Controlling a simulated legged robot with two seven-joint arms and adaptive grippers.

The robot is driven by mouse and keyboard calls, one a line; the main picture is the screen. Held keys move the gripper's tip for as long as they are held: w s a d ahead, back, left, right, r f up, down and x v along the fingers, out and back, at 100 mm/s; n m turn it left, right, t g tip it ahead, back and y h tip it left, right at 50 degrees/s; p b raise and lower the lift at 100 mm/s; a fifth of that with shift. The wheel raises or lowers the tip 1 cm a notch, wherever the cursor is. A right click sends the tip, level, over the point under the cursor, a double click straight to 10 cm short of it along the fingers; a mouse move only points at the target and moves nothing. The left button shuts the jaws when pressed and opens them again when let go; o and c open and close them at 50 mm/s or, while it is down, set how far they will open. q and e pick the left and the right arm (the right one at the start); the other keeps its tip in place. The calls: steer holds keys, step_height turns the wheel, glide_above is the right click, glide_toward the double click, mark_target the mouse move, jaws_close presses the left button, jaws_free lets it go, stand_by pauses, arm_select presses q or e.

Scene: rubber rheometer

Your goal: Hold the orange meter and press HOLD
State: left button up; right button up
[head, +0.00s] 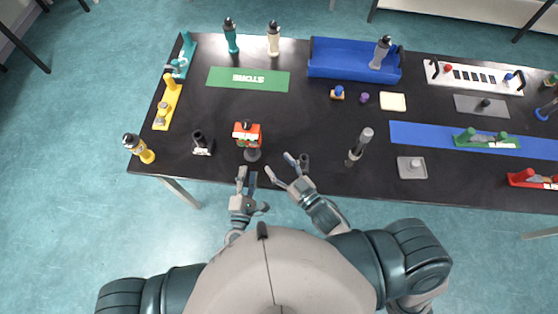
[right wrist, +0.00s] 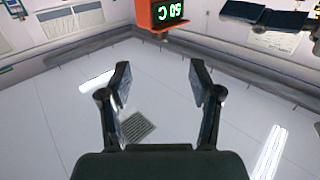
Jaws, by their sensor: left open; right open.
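The orange meter (head: 246,134) stands upright on a dark round stand (head: 252,155) near the table's front edge, left of centre. In the right wrist view the meter (right wrist: 158,14) is at the top edge, partly cut off, with a lit green display; the HOLD button cannot be made out. My left gripper (head: 246,175) is open and empty, just in front of the stand at the table edge. My right gripper (head: 280,166) is open and empty, to the right of and in front of the meter. Its open fingers (right wrist: 160,70) also show in the right wrist view, with nothing between them.
A small black cup-like piece (head: 202,143) stands left of the meter. A green STORE mat (head: 248,79) and a blue tray (head: 340,73) lie farther back. The black table between meter and mat is clear.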

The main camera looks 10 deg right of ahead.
mark_target(250, 129)
steer(key=x, duration=1.1)
steer(key=r+x, duration=0.1)
steer(key=x, duration=0.5)
steer(key=shift+w+a, duration=0.2)
steer(key=shift+w, duration=0.05)
steer(key=c, duration=1.2)
arm_select(q)
jaws_close()
arm_select(e)
jaws_close()
